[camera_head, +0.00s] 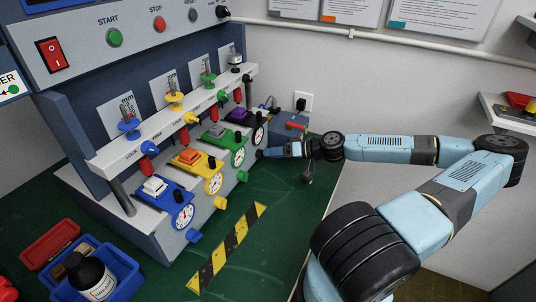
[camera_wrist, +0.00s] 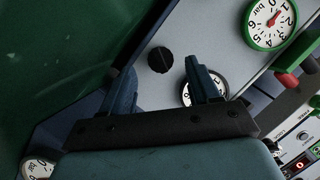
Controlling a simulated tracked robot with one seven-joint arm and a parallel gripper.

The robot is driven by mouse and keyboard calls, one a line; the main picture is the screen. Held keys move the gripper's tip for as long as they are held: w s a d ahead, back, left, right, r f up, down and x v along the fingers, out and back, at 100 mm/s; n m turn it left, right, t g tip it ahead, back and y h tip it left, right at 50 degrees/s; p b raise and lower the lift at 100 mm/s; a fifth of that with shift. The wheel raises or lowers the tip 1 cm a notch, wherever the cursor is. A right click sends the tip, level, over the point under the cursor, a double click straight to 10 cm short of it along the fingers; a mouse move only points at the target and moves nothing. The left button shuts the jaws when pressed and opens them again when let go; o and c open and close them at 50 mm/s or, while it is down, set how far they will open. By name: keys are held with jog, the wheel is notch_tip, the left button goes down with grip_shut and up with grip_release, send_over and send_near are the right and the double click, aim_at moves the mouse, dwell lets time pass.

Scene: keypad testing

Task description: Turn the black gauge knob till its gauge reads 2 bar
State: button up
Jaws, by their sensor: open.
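The black gauge knob (camera_wrist: 160,60) shows in the wrist view as a round ribbed knob on the grey panel, between the fingertips of my gripper (camera_wrist: 161,66). My gripper is open, with a gap on both sides of the knob; I cannot tell how deep the fingers reach. The black-rimmed gauge (camera_wrist: 188,94) beside it is partly hidden by the right finger, so its needle cannot be read. In the head view the gauge (camera_head: 258,135) is small at the far end of the row, and my gripper (camera_head: 262,153) is at the panel just below it, hiding the knob.
The green-rimmed gauge (camera_wrist: 270,20) is beside it in the wrist view. In the head view, the green knob (camera_head: 242,176), yellow knob (camera_head: 220,202) and blue knob (camera_head: 193,235) stick out along the bench front. A dark box (camera_head: 288,124) stands behind my gripper. The green mat is mostly clear.

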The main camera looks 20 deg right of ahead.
aim_at(261, 154)
jog(key=shift+x, duration=1.4)
